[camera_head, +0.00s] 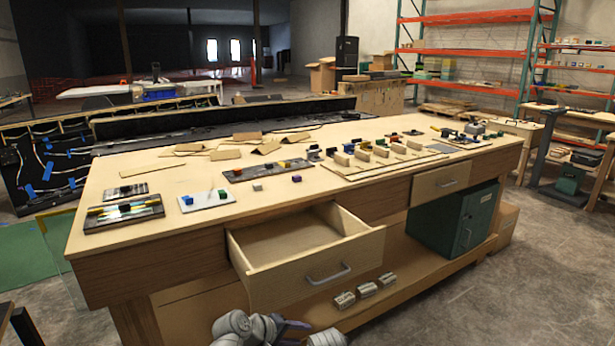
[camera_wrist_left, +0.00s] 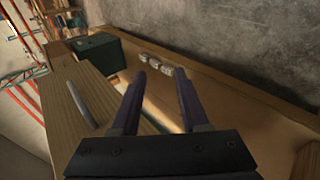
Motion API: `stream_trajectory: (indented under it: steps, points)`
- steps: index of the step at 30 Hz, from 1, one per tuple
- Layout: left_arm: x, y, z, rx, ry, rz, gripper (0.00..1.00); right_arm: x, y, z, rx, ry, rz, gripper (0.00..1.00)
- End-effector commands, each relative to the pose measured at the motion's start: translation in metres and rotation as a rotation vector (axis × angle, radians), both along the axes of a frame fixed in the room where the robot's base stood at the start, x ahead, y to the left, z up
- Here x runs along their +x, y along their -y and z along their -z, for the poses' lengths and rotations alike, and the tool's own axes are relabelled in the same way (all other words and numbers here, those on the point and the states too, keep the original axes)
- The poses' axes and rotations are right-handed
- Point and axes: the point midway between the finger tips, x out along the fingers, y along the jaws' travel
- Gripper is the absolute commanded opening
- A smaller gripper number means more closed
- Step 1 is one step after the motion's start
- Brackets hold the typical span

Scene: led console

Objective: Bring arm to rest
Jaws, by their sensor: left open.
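My left gripper (camera_head: 298,326) is at the bottom edge of the head view, in front of the workbench and below the open drawer (camera_head: 312,270). Its two dark purple fingers also show in the left wrist view (camera_wrist_left: 160,76), spread apart with nothing between them. The drawer is pulled out and looks empty inside. Its grey handle (camera_wrist_left: 78,101) shows to the left of the fingers in the left wrist view. My right gripper is not in view.
The workbench top (camera_head: 130,225) holds boards, coloured blocks and cardboard pieces. Small grey blocks (camera_head: 366,290) sit on the lower shelf, beside a green cabinet (camera_head: 466,222). The closed drawer (camera_head: 440,184) is at right. Concrete floor in front at right is clear.

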Motion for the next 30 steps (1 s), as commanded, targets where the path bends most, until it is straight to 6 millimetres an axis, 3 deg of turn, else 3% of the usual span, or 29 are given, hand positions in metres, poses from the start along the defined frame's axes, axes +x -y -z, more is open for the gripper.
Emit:
stream_trajectory:
  steps: [3,6,11,14,15,23,30]
  points:
    - [-0.029,-0.038,0.037,0.298,-0.044,0.187,0.45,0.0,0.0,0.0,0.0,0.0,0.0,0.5]
    - [-0.051,-0.071,0.056,0.488,-0.099,0.318,0.45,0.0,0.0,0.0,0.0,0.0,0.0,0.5]
    - [-0.083,-0.122,0.072,0.722,-0.211,0.494,0.45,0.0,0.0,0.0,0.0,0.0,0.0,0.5]
    - [-0.101,-0.149,0.07,0.833,-0.287,0.589,0.45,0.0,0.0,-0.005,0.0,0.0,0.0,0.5]
    - [-0.102,-0.139,0.054,0.83,-0.278,0.602,0.45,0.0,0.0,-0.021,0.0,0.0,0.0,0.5]
    - [-0.115,-0.105,-0.001,0.86,-0.278,0.695,0.45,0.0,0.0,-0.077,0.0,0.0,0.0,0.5]
    - [-0.136,-0.066,-0.074,0.907,-0.278,0.815,0.45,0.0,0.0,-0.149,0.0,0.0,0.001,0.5]
